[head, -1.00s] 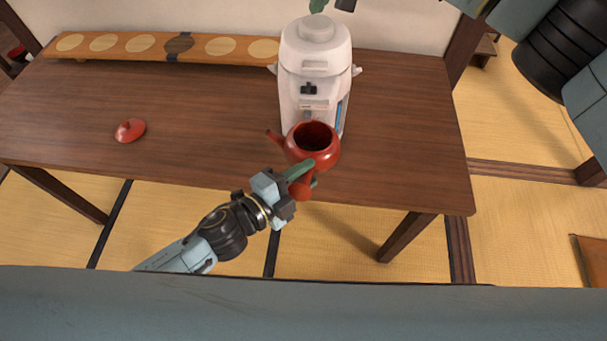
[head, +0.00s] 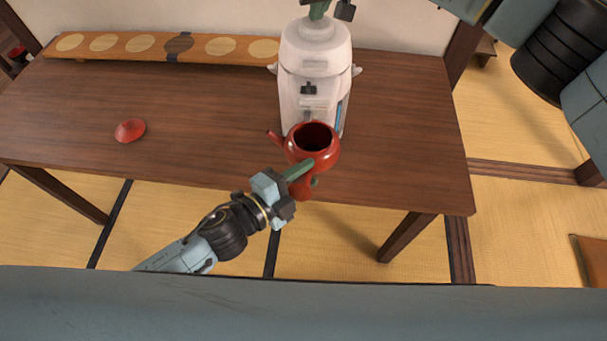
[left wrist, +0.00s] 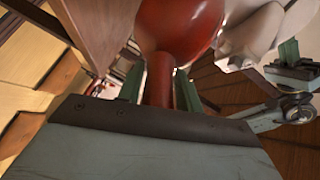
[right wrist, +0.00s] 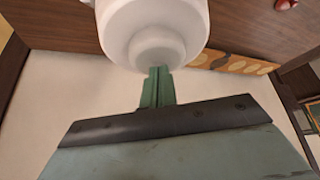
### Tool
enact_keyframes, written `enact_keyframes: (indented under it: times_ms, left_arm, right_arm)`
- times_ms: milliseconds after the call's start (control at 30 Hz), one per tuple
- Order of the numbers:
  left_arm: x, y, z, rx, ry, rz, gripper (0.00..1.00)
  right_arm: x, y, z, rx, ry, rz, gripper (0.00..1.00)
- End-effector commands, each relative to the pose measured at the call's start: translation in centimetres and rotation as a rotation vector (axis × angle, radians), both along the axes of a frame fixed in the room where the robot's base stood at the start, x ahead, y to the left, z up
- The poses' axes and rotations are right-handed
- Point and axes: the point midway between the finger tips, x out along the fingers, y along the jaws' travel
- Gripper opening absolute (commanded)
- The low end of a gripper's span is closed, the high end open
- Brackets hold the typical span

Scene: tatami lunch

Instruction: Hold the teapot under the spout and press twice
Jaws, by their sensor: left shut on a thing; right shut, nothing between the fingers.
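The red teapot (head: 319,158) is open at the top and sits in front of the white hot-water dispenser (head: 300,95), below its spout area. My left gripper (head: 300,172) is shut on the teapot's handle (left wrist: 160,85); the teapot's body (left wrist: 180,25) fills the top of the left wrist view. My right gripper (head: 319,12) is shut with nothing between its fingers, at the dispenser's top. In the right wrist view its fingertips (right wrist: 157,75) are at the round top button (right wrist: 157,48); I cannot tell how firmly they touch. The spout's outlet is hidden.
The red teapot lid (head: 130,130) lies on the wooden table (head: 210,120) at the left. A long wooden board with round light spots (head: 140,46) lies along the back edge. The table's right side is clear.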

Motion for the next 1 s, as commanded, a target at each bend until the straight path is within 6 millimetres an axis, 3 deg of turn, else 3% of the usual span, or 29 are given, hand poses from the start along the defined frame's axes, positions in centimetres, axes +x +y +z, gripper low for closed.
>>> enact_keyframes:
  times_ms: [600,1000]
  left_arm:
    - [0.0,0.0,0.1,-0.002,-0.003,-0.001,0.0]
    - [0.0,0.0,0.1,-0.002,-0.003,-0.001,0.0]
  right_arm:
    - [-0.1,-0.1,-2.3,-0.004,0.008,-0.001,0.0]
    - [-0.2,-0.1,-2.4,-0.006,0.011,-0.001,0.0]
